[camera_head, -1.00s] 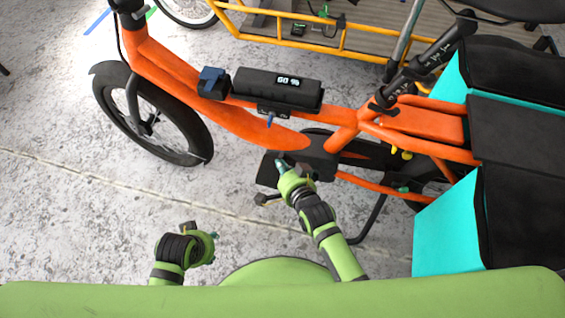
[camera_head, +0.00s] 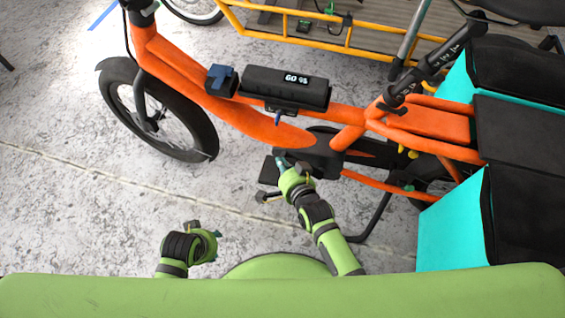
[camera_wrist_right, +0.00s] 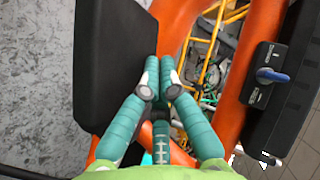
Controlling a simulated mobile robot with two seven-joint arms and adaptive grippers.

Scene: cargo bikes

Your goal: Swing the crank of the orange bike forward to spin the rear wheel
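The orange bike (camera_head: 265,125) stands across the head view, front wheel at left. Its crank area is the dark housing (camera_head: 325,155) low on the frame, with a flat black pedal (camera_head: 269,170) beside it. My right gripper (camera_head: 281,162) is at this pedal, in front of the frame. Contact with the pedal cannot be told. The crank arm is mostly hidden. My left gripper (camera_head: 210,245) is low at left, away from the bike; its fingers are unclear.
The rear wheel (camera_head: 432,185) is partly hidden behind turquoise and black cargo bags (camera_head: 450,230). A black kickstand (camera_head: 372,222) reaches the floor right of my right arm. A yellow-railed cargo bike (camera_head: 290,40) stands behind. The concrete floor (camera_head: 90,210) at left is clear.

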